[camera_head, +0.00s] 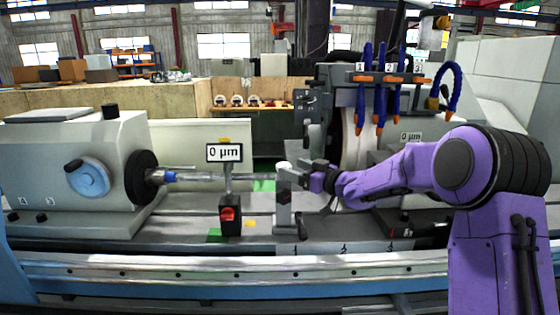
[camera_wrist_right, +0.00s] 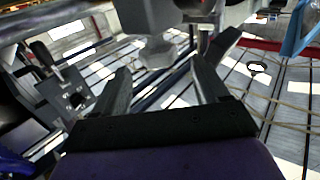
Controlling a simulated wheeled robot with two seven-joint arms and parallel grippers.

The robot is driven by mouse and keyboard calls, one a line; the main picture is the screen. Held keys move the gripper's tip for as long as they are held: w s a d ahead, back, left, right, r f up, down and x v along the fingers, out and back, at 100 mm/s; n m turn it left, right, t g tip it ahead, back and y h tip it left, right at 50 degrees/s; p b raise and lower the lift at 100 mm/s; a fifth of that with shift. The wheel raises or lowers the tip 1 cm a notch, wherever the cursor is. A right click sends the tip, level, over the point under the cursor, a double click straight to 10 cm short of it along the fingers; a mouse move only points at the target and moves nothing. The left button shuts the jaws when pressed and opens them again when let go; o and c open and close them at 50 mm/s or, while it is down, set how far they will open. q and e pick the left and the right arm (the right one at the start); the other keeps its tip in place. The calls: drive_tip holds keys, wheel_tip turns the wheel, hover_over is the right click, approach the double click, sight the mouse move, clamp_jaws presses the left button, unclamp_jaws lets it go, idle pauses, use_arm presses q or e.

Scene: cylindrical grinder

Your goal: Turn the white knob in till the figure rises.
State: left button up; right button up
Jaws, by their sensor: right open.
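A grey upright rest (camera_head: 284,208) with a pale top stands on the machine bed, beside the thin workpiece. A pale, faceted knob (camera_wrist_right: 158,52) shows in the right wrist view, just ahead of my fingertips and roughly centred between them. My right gripper (camera_head: 300,172) is at the right side of the rest; its two fingers (camera_wrist_right: 160,68) are spread and empty. Contact with the knob cannot be told. A small display (camera_head: 224,153) left of the rest reads 0 µm. A second display (camera_head: 411,137), further right, also reads 0 µm. My left gripper is not in view.
The grey tailstock (camera_head: 72,165) with a blue handwheel stands at the left. The workpiece (camera_head: 205,177) runs from it toward the rest. Blue coolant hoses (camera_head: 380,90) hang above right.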

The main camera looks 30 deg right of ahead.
sight(282, 163)
drive_tip(key=p+x, duration=0.1)
drive_tip(key=x, duration=0.5)
drive_tip(key=shift+w, duration=0.15)
drive_tip(key=c, duration=1)
drive_tip(key=m+h+b, duration=0.1)
drive_tip(key=m+h, duration=0.1)
drive_tip(key=h, duration=0.1)
drive_tip(key=m+h+b, duration=0.2)
drive_tip(key=h, duration=0.1)
drive_tip(key=shift+d+f+t, duration=0.15)
drive_tip(key=shift+f+t, duration=0.05)
drive_tip(key=shift+t, duration=0.1)
drive_tip(key=m+h+b, duration=0.1)
drive_tip(key=h, duration=0.1)
drive_tip(key=shift+d+r+m+h, duration=0.1)
drive_tip(key=shift+m+h, duration=0.3)
drive_tip(key=shift+d+m+g+h+b, duration=0.1)
drive_tip(key=shift+m+g+h+b, duration=0.3)
drive_tip(key=shift+h, duration=0.3)
drive_tip(key=shift+m+h, duration=0.3)
